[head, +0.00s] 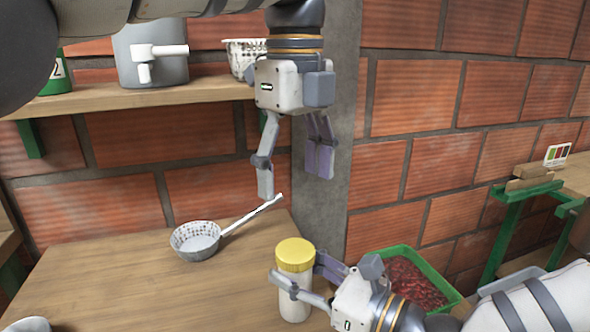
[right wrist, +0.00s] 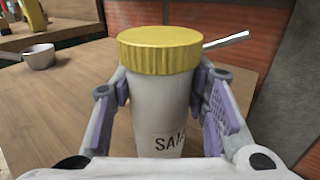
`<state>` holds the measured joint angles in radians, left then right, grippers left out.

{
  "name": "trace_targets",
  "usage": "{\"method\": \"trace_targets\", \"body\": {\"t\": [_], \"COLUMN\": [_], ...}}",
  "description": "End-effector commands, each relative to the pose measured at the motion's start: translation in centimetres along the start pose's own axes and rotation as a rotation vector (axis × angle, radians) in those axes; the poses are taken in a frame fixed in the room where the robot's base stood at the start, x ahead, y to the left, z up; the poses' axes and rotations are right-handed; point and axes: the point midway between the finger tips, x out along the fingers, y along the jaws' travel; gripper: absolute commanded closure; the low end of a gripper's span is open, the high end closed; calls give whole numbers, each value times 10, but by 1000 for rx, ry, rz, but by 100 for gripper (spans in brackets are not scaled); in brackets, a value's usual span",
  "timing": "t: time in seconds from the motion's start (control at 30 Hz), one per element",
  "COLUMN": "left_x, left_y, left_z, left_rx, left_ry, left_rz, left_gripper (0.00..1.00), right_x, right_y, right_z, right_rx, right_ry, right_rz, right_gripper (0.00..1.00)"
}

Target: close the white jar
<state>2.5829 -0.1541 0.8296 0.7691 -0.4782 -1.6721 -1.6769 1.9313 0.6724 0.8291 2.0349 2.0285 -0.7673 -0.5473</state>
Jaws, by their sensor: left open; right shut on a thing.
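The white jar (head: 294,303) stands upright on the wooden table near its right edge. A yellow lid (head: 295,254) sits on its top and looks level. In the right wrist view the jar (right wrist: 160,120) shows partly hidden dark lettering, and the yellow lid (right wrist: 160,50) covers its mouth; I cannot tell whether it is screwed tight. My right gripper (head: 301,281) is shut on the jar's body below the lid, one finger on each side. My left gripper (head: 293,187) is open and empty, pointing down above the lid with a clear gap.
A strainer ladle (head: 196,241) lies on the table (head: 110,285) behind and left of the jar. A green crate of red beans (head: 408,278) is to the right. A shelf (head: 140,97) with a grey pot (head: 150,58) hangs on the brick wall, beside a grey pillar.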

Motion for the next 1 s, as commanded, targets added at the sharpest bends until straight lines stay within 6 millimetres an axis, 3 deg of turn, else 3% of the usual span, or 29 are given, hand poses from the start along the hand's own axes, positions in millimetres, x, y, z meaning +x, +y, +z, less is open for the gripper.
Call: {"method": "trace_targets", "body": {"t": [0.17,0.2,0.3,0.67,1.0], "left_x": [0,0,0,0,0], "left_y": [0,0,0,0,0], "left_z": [0,0,0,0,0], "left_rx": [0,0,0,0,0], "left_ry": [0,0,0,0,0], "left_rz": [0,0,0,0,0], "left_gripper": [29,29,29,29,29], "right_x": [0,0,0,-6,-80], "right_y": [0,0,0,-1,-2], "right_z": [0,0,0,0,0], "right_rx": [0,-1,0,-1,0], "right_ry": [-1,-1,-1,0,0], "right_rz": [0,0,0,-2,-5], "right_gripper": [100,54,35,35,35]}}
